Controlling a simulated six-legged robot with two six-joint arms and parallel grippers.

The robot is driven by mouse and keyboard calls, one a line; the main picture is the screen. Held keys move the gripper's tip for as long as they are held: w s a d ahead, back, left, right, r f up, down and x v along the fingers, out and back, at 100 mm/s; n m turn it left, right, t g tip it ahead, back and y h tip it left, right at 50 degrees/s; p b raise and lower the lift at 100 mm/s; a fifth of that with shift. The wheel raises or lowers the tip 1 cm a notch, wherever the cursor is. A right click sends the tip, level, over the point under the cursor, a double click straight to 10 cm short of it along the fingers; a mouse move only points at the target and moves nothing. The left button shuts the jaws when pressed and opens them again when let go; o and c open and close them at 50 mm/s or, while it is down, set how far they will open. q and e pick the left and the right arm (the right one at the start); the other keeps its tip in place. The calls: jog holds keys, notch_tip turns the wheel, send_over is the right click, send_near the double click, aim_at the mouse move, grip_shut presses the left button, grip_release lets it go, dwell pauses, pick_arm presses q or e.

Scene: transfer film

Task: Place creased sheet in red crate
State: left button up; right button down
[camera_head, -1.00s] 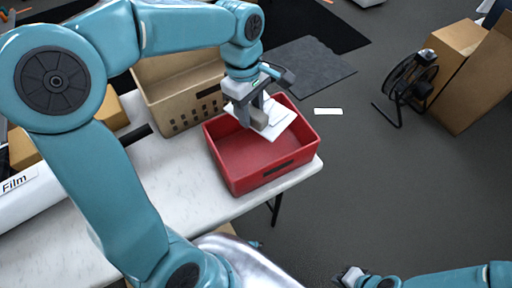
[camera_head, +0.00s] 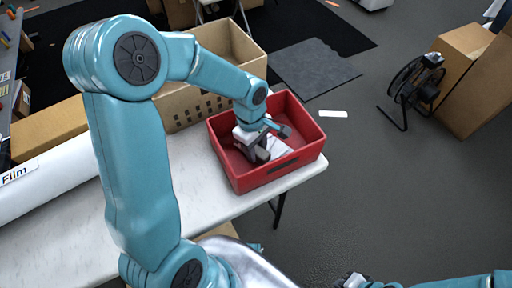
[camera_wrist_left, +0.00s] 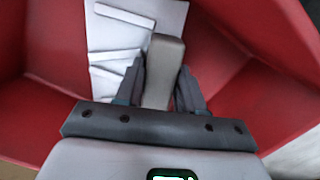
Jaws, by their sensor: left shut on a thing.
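The red crate (camera_head: 309,152) stands on the white table near its right end. My left gripper (camera_head: 262,152) is down inside the crate, shut on the creased sheet (camera_head: 281,147). In the left wrist view the white sheet (camera_wrist_left: 112,58) shows fold lines and lies within the red walls of the crate (camera_wrist_left: 245,55). The gripper's fingers (camera_wrist_left: 160,85) are at the sheet's edge. Whether the sheet touches the crate floor is hard to tell. My right gripper (camera_head: 350,280) is at the bottom edge of the head view, partly cut off.
A tan crate (camera_head: 182,112) with slots stands behind the red crate on the table (camera_head: 215,205). A large white film roll (camera_head: 50,180) lies at the left. A black reel stand (camera_head: 408,90) and cardboard boxes (camera_head: 482,85) are on the floor at the right.

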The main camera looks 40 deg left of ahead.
pick_arm(q)
jog(key=shift+r, duration=0.1)
jog(key=o, duration=1.1)
jog(key=shift+f, duration=0.2)
jog(key=shift+c, duration=0.2)
jog(key=shift+r, duration=0.25)
notch_tip(320, 180, up, 12)
jog(key=a+p, duration=0.1)
jog(key=shift+a+p, duration=0.25)
jog(key=shift+p, duration=0.05)
jog(key=shift+f, duration=0.15)
